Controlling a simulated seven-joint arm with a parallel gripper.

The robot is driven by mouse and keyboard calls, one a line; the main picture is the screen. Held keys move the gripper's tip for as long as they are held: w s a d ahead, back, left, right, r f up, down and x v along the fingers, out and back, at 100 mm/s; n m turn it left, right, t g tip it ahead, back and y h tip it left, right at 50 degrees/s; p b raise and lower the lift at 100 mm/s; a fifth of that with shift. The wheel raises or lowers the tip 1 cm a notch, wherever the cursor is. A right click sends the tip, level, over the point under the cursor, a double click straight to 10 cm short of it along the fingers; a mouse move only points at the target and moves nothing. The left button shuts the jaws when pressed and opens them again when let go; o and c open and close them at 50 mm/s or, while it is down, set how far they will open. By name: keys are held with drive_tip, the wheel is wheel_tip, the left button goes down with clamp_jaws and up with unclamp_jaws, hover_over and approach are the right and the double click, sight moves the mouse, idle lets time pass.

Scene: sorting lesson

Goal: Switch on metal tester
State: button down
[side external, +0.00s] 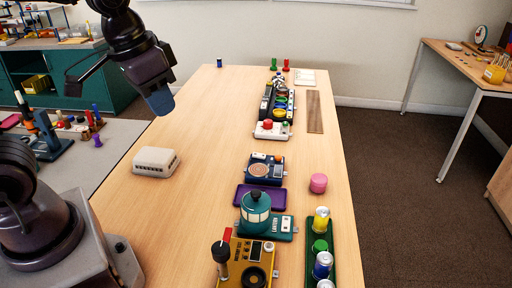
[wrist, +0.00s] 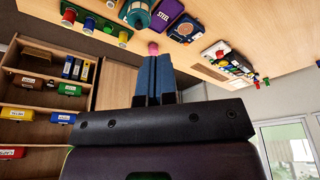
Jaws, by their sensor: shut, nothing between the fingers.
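A navy device (side external: 265,168) with a round copper-coloured disc stands mid-table, beside a purple tray (side external: 243,197). The tray's STEEL label shows in the wrist view, where the navy device (wrist: 187,28) also shows. It looks like the metal tester, but no name on it is readable and its switch state is too small to tell. My gripper (side external: 160,103) is raised above the table's left side, well apart from the device. Its blue fingers (wrist: 155,78) are shut and empty.
A teal drum device (side external: 256,210), a yellow meter box (side external: 245,262) and a green tray (side external: 322,250) with cans stand in front. A pink cylinder (side external: 318,183) is to the right. A white box (side external: 155,161) lies left. The table's left-centre is clear.

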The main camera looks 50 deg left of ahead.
drive_tip(key=w+a+f+n+g, duration=0.25)
drive_tip(key=w+f, duration=0.35)
drive_tip(key=w, duration=0.5)
drive_tip(key=n+t+y, duration=0.2)
drive_tip(key=n+y, duration=0.1)
drive_tip(key=n, duration=0.3)
hover_over(256, 153)
drive_tip(key=s+d, duration=0.2)
drive_tip(key=d, duration=0.2)
wheel_tip(256, 153, down, 8)
drive_tip(key=shift+w+a+g, duration=0.1)
drive_tip(key=shift+a+g, duration=0.15)
drive_tip(key=shift+f, duration=0.1)
drive_tip(key=x, duration=0.8)
drive_tip(key=s+x, duration=0.1)
drive_tip(key=x, duration=0.3)
drive_tip(key=shift+w+d+f, duration=0.1)
drive_tip(key=shift+f, duration=0.8)
